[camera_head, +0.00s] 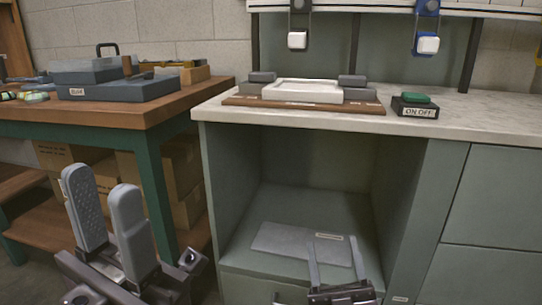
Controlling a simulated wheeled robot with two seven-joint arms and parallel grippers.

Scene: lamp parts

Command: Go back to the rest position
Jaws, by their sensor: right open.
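My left gripper (100,182) is at the lower left in front of the wooden table, its two grey pads pointing up. The pads stand apart with nothing between them. My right gripper (334,240) is low in front of the open cabinet bay, its two thin fingers spread and nothing seen between them. Behind its fingers a flat grey plate (285,240) with a small label lies on the bay floor. I cannot tell how near the fingers are to it.
A white tray (308,92) on a wooden board sits on the counter (470,125), beside a green-topped ON OFF switch (415,105). Grey boxes (118,88) stand on the wooden table (110,117). Cardboard boxes (185,170) are beneath. The cabinet walls flank my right gripper.

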